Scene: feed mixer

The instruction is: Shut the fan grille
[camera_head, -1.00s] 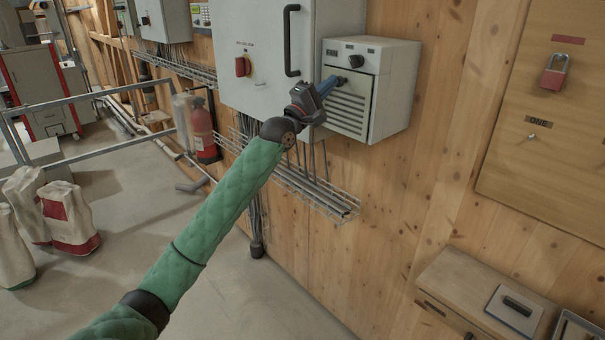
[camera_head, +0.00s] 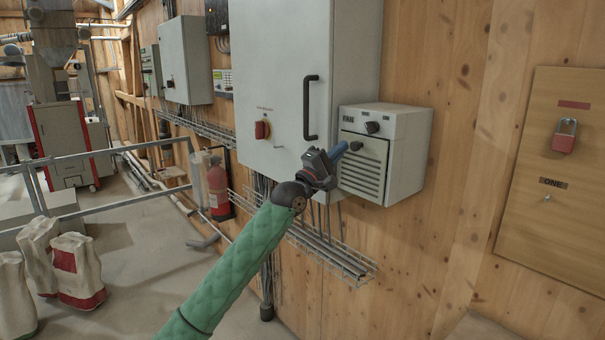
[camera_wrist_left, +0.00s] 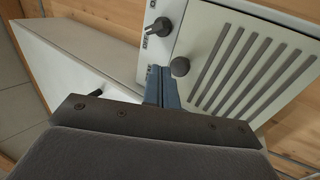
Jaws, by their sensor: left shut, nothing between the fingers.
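The fan box (camera_head: 408,150) is a pale grey box on the wooden wall. Its slatted fan grille (camera_head: 362,178) covers the front and looks flush or nearly so; I cannot tell whether a small gap is left. The grille's round dark knob (camera_wrist_left: 180,67) shows in the left wrist view, just right of my fingertips. My left gripper (camera_head: 341,150) is shut and empty, with its blue fingers at the grille's upper left edge. The fingers also show in the left wrist view (camera_wrist_left: 162,86); whether they touch the grille is unclear. My right gripper is not in view.
A large grey cabinet (camera_head: 280,80) with a black handle (camera_head: 309,107) stands left of the fan box. A wire cable tray (camera_head: 330,252) runs below. A padlocked wooden panel (camera_head: 552,190) is on the right. The wall between is clear.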

